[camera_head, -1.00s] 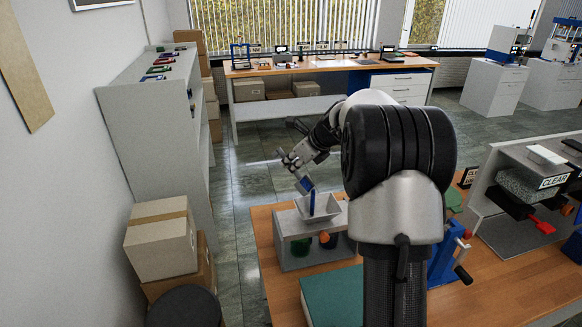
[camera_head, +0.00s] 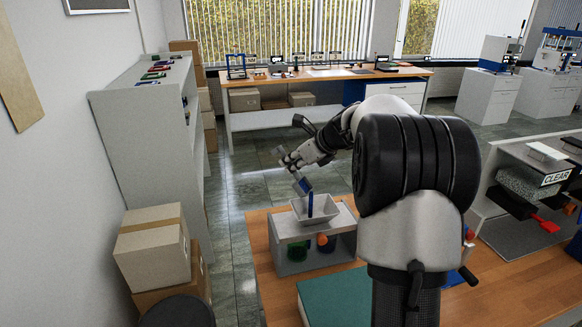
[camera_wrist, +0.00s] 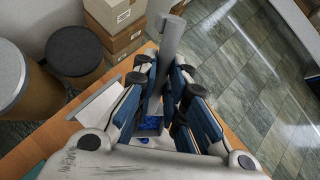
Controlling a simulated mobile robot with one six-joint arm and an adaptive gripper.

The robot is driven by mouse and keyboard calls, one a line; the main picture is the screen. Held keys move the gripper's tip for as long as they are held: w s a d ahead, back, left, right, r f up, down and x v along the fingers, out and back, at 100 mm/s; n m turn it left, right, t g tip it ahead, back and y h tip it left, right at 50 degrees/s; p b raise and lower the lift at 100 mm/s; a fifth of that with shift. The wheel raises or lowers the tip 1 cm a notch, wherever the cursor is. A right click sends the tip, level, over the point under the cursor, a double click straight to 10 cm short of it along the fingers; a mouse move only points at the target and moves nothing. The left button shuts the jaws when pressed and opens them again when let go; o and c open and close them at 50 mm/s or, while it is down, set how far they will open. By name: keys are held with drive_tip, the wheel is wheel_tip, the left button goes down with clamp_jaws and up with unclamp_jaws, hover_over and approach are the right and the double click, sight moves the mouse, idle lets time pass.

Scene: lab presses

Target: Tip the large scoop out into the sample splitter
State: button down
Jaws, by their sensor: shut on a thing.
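The sample splitter (camera_head: 288,255) is a grey box on the wooden bench with a pale open hopper (camera_head: 329,212) on top. A blue upright strip shows in the hopper; I cannot tell what it is. My gripper (camera_head: 292,161) is just above and to the left of the hopper. It is shut on the large scoop's grey handle, which shows between the blue-padded fingers in the wrist view (camera_wrist: 167,45). The scoop's blue lower end (camera_head: 304,186) hangs tilted near the hopper's back left rim. Blue material (camera_wrist: 150,123) shows low between the fingers in the wrist view; its exact place is unclear.
Cardboard boxes (camera_head: 152,250) stand on the left.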

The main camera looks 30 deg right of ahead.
drive_tip(key=shift+s+d+t+y+b, duration=0.35)
drive_tip(key=shift+s+t+b, duration=0.35)
drive_tip(key=shift+b, duration=1.55)
drive_tip(key=shift+s+d+t+y+b, duration=0.3)
drive_tip(key=shift+s+d+t, duration=0.1)
drive_tip(key=shift+s+t, duration=0.15)
drive_tip(key=s+d+f+m+t+y, duration=0.1)
drive_tip(key=s+d+m+t+y, duration=0.1)
drive_tip(key=s+d+t, duration=0.3)
drive_tip(key=shift+s+f+m+t+y, duration=0.35)
drive_tip(key=shift+s+t+y, duration=0.3)
drive_tip(key=shift+s+t, duration=1.55)
drive_tip(key=shift+w+t, duration=0.45)
drive_tip(key=shift+t, duration=0.1)
drive_tip(key=shift+r, duration=0.1)
